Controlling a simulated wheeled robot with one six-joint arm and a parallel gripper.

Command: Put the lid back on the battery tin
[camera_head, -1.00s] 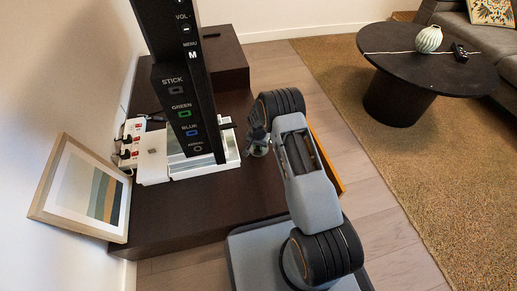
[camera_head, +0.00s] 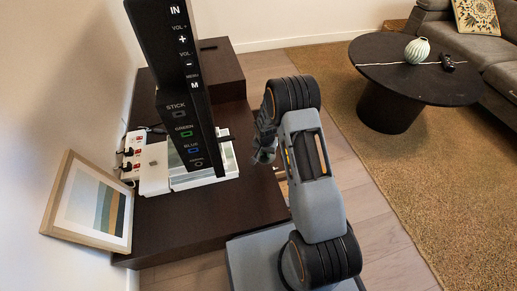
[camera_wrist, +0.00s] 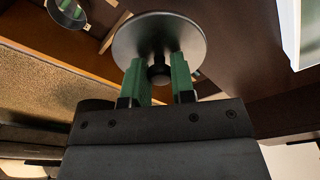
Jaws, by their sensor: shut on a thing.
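A grey round lid (camera_wrist: 140,38) with a black knob fills the upper middle of the wrist view. My gripper (camera_wrist: 160,72) has green fingers, shut on either side of the knob. A dark round tin (camera_wrist: 66,27) with a pale rim and some greenish things inside is cut off at the top left of the wrist view, apart from the lid; I take it for the battery tin. In the head view my gripper (camera_head: 264,150) hangs over the right side of the dark low cabinet. The lid cannot be made out there, and the tin is hidden.
A tall black panel (camera_head: 182,95) with labelled buttons rises from the dark cabinet (camera_head: 165,225). White trays (camera_head: 185,178), a power strip (camera_head: 132,155) and a framed picture (camera_head: 92,205) are at the left. A round black table (camera_head: 430,68) stands on the rug (camera_head: 390,190).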

